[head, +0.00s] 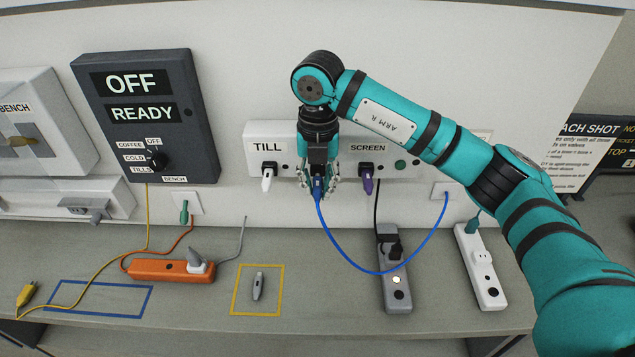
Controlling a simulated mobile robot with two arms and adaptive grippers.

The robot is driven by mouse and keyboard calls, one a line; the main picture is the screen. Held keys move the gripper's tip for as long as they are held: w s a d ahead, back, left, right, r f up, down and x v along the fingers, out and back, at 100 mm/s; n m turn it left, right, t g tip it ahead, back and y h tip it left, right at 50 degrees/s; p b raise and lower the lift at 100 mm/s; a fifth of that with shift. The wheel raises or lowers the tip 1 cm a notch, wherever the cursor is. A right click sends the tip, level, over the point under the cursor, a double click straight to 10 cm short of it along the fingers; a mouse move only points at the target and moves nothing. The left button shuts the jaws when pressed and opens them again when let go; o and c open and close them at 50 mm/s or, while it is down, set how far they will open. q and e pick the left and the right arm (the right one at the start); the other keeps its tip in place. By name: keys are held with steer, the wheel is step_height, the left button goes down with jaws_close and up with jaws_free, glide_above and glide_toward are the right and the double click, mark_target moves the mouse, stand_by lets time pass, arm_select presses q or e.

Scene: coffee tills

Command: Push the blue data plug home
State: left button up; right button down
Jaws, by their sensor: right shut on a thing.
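The blue data plug (318,187) is at the lower end of my right gripper (318,180), which is shut on it. A blue cable hangs from the plug, loops over the bench and rises to a wall plate (447,191) on the right. The gripper is in front of the white socket panel (262,145) marked TILL and SCREEN, between a white plug (268,174) and a purple plug (366,177). The gripper hides the panel behind the blue plug, so I cannot tell how far in the plug sits. My left gripper is not in view.
A black control box (145,115) reads OFF and READY. On the bench (330,290) lie an orange power strip (165,270), a grey strip (396,285), a white strip (480,265), a grey tool (258,286) in a yellow outline and a yellow plug (26,294).

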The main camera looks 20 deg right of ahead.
steer(key=shift+w, duration=0.3)
steer(key=shift+w+d, duration=0.25)
steer(key=shift+w, duration=0.45)
steer(key=c, duration=1.1)
jaws_free()
steer(key=shift+w, duration=0.1)
steer(key=shift+r, duration=0.1)
step_height(320, 180, up, 12)
steer(key=shift+f, duration=0.1)
steer(key=shift+d, duration=0.1)
